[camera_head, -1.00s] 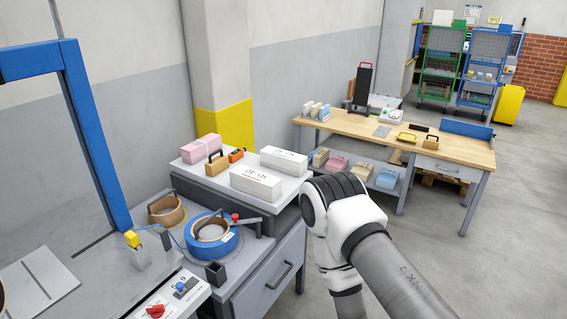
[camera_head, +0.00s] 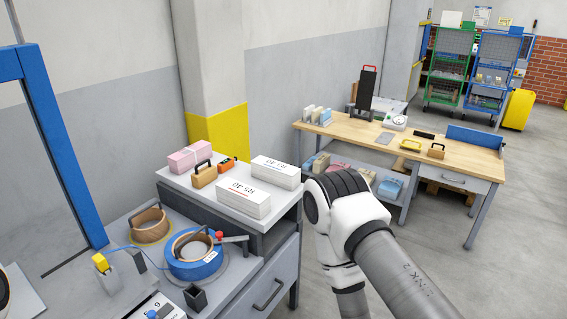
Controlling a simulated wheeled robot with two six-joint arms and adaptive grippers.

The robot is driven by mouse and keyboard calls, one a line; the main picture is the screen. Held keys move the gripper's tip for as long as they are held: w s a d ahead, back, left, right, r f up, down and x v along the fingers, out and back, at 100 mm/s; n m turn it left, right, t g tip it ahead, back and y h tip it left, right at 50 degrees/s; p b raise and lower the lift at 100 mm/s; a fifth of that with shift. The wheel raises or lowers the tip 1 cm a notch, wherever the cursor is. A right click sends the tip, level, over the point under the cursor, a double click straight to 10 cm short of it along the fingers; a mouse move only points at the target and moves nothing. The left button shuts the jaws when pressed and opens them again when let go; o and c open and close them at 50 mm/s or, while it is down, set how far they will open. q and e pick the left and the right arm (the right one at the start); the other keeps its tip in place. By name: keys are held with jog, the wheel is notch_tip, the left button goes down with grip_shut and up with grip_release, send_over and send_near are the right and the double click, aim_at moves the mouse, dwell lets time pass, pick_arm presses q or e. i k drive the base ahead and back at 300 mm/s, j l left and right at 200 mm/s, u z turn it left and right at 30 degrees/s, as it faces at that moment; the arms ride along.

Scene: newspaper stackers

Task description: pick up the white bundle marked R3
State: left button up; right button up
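Two white bundles lie on the grey cabinet top left of centre. The rear one (camera_head: 275,172) and the front one (camera_head: 243,198) both have dark print on top, which is too small and turned to read with certainty. I cannot tell which is marked R3. The bundles lie close together, with a narrow gap between them. My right arm comes in from the lower right, just right of the cabinet, but its gripper is outside the picture. My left gripper is also not in view.
A pink bundle (camera_head: 191,157), a wooden-handled block (camera_head: 204,176) and an orange tool (camera_head: 227,164) share the cabinet top (camera_head: 215,205). Blue (camera_head: 193,255) and brown (camera_head: 150,225) rolls stand on the lower surface. A wooden workbench (camera_head: 345,131) is behind. Grey floor is open at right.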

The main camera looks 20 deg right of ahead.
aim_at(286, 176)
jog(key=i+l+u, duration=0.1)
jog(key=l, duration=0.4)
jog(key=i+l, duration=0.25)
jog(key=l, duration=0.3)
jog(key=i+l+u, duration=0.15)
jog(key=l, duration=0.35)
jog(key=i+l, duration=0.2)
jog(key=l, duration=0.35)
jog(key=i+l+u, duration=0.15)
jog(key=l, duration=0.4)
jog(key=i+l, duration=0.1)
jog(key=l, duration=0.45)
jog(key=i+l+u, duration=0.15)
jog(key=l, duration=1)
jog(key=i+u, duration=0.05)
